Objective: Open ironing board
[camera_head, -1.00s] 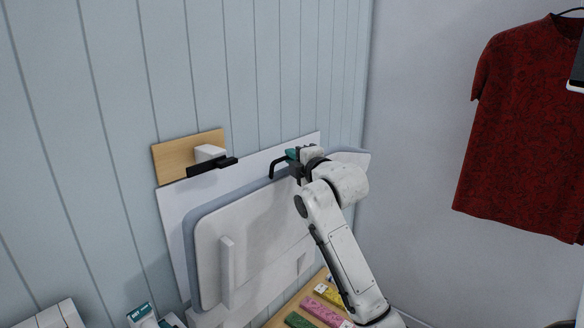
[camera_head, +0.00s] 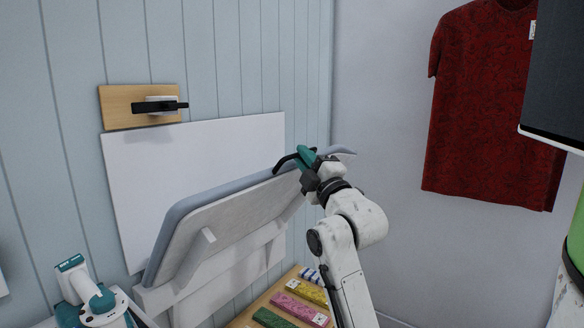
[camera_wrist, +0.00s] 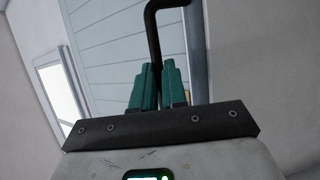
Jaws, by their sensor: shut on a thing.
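The ironing board (camera_head: 225,203) is grey-white and hinged on a white wall mount. It leans out from the wall panel, tilted, with its top edge away from the wall. A black bent handle (camera_head: 284,160) sits at its upper edge, and it also shows in the wrist view (camera_wrist: 153,30). My gripper (camera_head: 307,155) is at the top edge of the board. Its teal fingers, also in the wrist view (camera_wrist: 160,84), are closed around the lower part of the black handle. The exact contact is partly hidden by the fingers.
A white back panel (camera_head: 190,150) and a wooden plate with a black latch (camera_head: 158,107) are on the wall. Below is a wooden shelf with coloured packets (camera_head: 300,309). A teal-white iron (camera_head: 95,295) stands lower left. A red shirt (camera_head: 490,110) hangs at right.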

